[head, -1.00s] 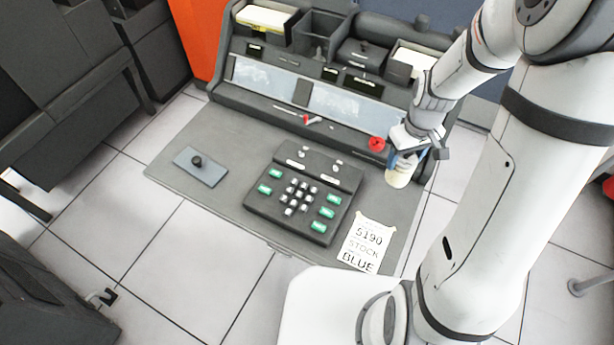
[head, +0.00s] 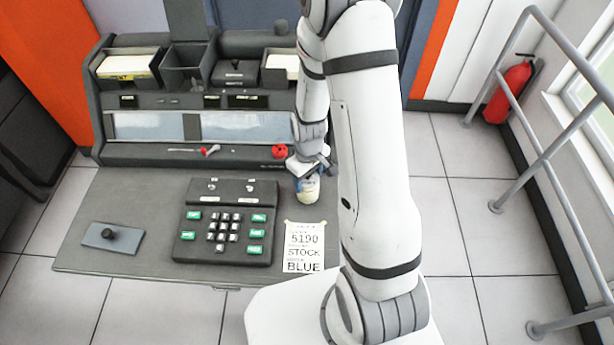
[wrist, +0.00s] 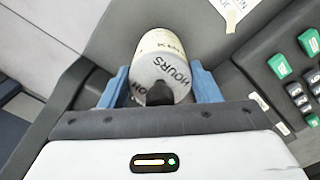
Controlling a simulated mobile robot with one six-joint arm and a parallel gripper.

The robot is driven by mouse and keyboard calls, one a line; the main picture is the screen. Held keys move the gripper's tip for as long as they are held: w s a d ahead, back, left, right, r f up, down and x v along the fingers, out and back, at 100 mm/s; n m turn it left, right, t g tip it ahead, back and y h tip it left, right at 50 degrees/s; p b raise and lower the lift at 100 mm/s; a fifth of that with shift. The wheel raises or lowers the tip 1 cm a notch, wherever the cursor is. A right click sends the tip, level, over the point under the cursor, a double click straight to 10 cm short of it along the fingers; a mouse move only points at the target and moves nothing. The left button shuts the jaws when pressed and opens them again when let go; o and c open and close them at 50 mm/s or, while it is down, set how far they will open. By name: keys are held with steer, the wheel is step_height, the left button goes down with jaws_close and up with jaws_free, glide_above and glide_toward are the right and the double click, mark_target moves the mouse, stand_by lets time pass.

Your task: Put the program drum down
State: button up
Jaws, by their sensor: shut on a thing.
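The program drum (head: 308,192) is a small cream cylinder, held below my gripper (head: 309,178) over the right end of the grey desk (head: 150,200). In the wrist view the drum (wrist: 163,50) lies between the two blue fingers of my gripper (wrist: 160,88). Its pale end faces the camera, with the word HOURS and a dark knob in the middle. My gripper is shut on it. I cannot tell whether the drum's lower end touches the desk.
A keypad (head: 227,221) with green keys is left of the drum. A paper note (head: 304,248) reading 5190 STOCK BLUE lies in front of it. A red knob (head: 279,152) is on the console behind. A flat plate (head: 112,238) with a black knob lies at the desk's left.

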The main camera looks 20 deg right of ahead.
steer(key=shift+f, duration=0.2)
steer(key=o, duration=1.2)
steer(key=shift+r, duration=0.15)
step_height(320, 180, up, 13)
steer(key=shift+s+f, duration=0.1)
steer(key=shift+f, duration=0.1)
steer(key=s+r+m+t, duration=0.1)
steer(key=s+r, duration=0.3)
steer(key=r, duration=0.1)
steer(key=s+r+m+t, duration=0.1)
steer(key=s+r+m, duration=0.1)
steer(key=s+r, duration=0.3)
steer(key=s+r+m+t, duration=0.1)
steer(key=s+r+m, duration=0.1)
steer(key=s+r, duration=0.3)
steer(key=shift+r, duration=0.3)
